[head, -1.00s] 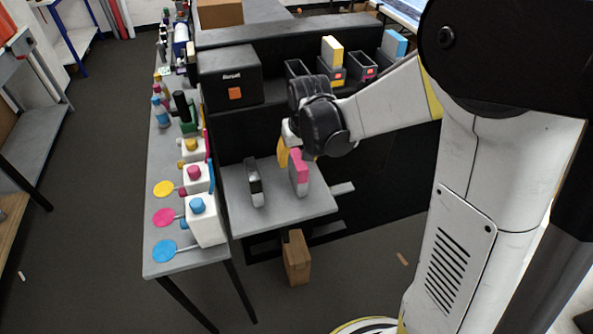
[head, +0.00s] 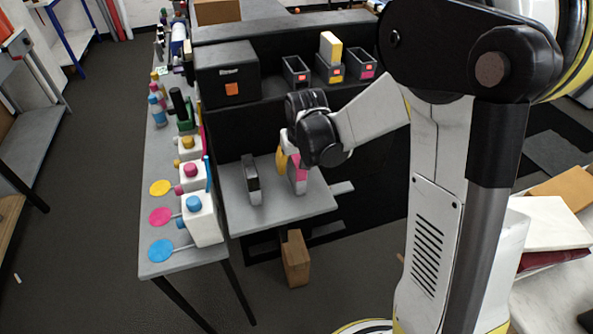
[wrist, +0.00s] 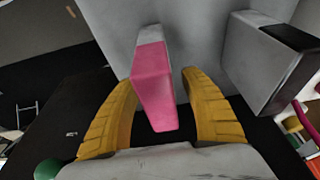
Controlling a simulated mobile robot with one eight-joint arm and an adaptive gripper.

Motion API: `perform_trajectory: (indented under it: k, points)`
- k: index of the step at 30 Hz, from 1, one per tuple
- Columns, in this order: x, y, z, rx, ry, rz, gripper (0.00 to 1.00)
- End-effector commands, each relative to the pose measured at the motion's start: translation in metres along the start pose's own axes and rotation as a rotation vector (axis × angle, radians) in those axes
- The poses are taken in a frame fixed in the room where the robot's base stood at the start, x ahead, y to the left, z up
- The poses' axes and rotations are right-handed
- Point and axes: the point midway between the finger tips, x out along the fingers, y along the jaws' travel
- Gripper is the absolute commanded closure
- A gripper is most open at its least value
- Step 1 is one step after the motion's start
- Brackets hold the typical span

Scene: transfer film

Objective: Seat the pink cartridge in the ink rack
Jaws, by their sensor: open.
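The pink cartridge (head: 299,175) stands upright on the grey shelf (head: 309,204) at the front of the printer. My gripper (head: 288,163) is above and around its upper part in the head view, partly hiding it. In the wrist view the pink cartridge (wrist: 155,80) lies between the two yellow fingers of my gripper (wrist: 160,112), with a gap on each side. The jaws are open. The ink rack has several dark slots (head: 296,69) along the printer's top. A yellow-and-white cartridge (head: 330,48) sits in one slot; the slot with a pink label (head: 361,64) looks empty.
A black cartridge (head: 251,178) stands left of the pink one, and also shows in the wrist view (wrist: 268,60). A side table (head: 165,262) holds ink bottles and coloured discs. A black box (head: 227,74) stands left of the rack. A brown block (head: 296,258) is below the shelf.

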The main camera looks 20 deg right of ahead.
Motion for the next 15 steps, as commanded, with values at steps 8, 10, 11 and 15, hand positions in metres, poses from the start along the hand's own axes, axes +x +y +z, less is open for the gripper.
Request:
perform_trajectory:
  k: [8,10,11,15]
  points:
    - [0.0024,0.0000,0.0007,0.000,0.000,0.000,0.46]
    - [0.0022,0.0000,0.0007,0.000,0.000,0.000,0.46]
    - [0.0022,0.0000,0.0006,0.000,0.000,0.000,0.46]
    - [0.0022,0.0000,0.0007,0.000,0.000,0.000,0.63]
